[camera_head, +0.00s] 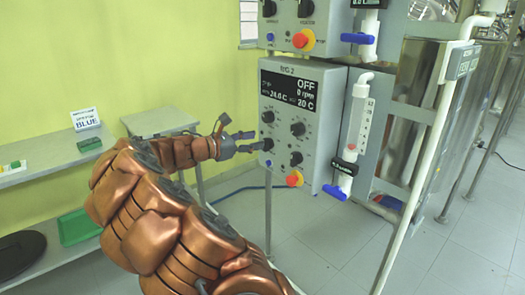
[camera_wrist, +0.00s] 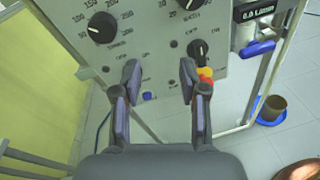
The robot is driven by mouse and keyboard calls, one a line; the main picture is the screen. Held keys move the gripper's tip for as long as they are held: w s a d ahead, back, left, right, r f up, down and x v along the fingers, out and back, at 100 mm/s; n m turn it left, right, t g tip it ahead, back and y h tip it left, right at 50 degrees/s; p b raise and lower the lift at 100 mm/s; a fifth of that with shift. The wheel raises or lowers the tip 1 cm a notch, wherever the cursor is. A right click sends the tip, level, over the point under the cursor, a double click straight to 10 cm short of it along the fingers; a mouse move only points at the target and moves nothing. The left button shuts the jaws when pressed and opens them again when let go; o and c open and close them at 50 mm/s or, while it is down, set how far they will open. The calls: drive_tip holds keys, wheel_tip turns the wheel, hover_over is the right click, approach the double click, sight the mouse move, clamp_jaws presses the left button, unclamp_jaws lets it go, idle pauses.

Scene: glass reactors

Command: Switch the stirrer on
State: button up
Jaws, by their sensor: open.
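The grey control box (camera_head: 283,92) reads OFF, 0 rpm, 24.6 C and 20 C on its display (camera_head: 289,89). Its face carries several black knobs. The lower right knob (camera_head: 296,158) also shows in the wrist view (camera_wrist: 197,50), with its pointer near upright; the small lettering by it is too blurred to read. A left knob (camera_wrist: 102,27) has a numbered scale. My gripper (camera_head: 254,141) is in front of the box's left side, by the left knob. In the wrist view, my gripper (camera_wrist: 160,75) is open and empty, the right finger overlapping the area beside the lower right knob.
A red and yellow stop button (camera_head: 294,179) and a blue button (camera_wrist: 148,96) sit low on the box. A flow tube with a blue valve (camera_head: 336,191) hangs at its right. Another similar box is above. Shelves (camera_head: 50,155) stand left; a brown cup (camera_wrist: 271,108) is on the floor.

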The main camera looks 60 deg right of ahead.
sight(264, 140)
drive_tip(key=w+d+f+n+t+h+b, duration=0.1)
drive_tip(key=w+d+f+n+h+b, duration=0.1)
drive_tip(key=w+d+f+n, duration=0.3)
drive_tip(key=x, duration=0.6)
drive_tip(key=shift+w+d+m, duration=0.15)
drive_tip(key=shift+d+m, duration=0.15)
drive_tip(key=shift+d, duration=0.05)
drive_tip(key=shift+f, duration=0.15)
drive_tip(key=shift+c, duration=0.3)
clamp_jaws()
